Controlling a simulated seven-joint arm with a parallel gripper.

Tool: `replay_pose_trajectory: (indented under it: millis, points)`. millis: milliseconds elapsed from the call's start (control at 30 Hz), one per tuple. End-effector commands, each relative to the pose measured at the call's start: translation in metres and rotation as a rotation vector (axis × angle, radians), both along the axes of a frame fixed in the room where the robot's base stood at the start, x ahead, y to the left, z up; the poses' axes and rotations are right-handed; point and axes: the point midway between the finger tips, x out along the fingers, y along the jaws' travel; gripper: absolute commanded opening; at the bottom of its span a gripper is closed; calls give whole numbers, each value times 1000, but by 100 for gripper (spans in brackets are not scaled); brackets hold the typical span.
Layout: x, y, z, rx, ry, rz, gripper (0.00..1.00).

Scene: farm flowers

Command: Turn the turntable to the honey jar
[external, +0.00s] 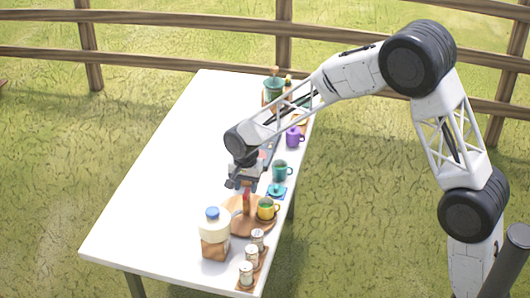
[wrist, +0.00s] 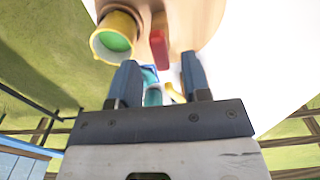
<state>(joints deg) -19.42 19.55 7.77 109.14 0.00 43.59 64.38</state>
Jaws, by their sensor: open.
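The turntable (external: 237,229) is a round brown wooden disc near the front of the white table. Its light wood surface fills the top of the wrist view (wrist: 190,20). A red upright piece (external: 246,203) stands on it and shows just beyond my fingertips in the wrist view (wrist: 158,50). A yellow mug with a green inside (external: 265,211) sits at its right side and also shows in the wrist view (wrist: 112,40). My gripper (external: 242,186) is open above the disc, its fingers (wrist: 160,68) apart with nothing clearly gripped. I cannot tell which container is the honey jar.
A large pale jar with a blue lid (external: 213,238) stands at the disc's front left. Several small jars (external: 251,254) stand on a board at front right. A teal mug (external: 281,171), a purple mug (external: 293,137) and a green pot (external: 273,88) line the right edge. The table's left is clear.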

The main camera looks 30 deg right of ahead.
Motion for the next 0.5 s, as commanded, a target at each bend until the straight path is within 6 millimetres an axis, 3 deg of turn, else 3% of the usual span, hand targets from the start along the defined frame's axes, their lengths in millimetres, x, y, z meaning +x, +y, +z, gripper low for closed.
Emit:
replay_pose_trajectory:
  millis: [200,500]
  points:
    - [0,0,-18,0,0,0,44]
    - [0,0,-23,0,-1,0,44]
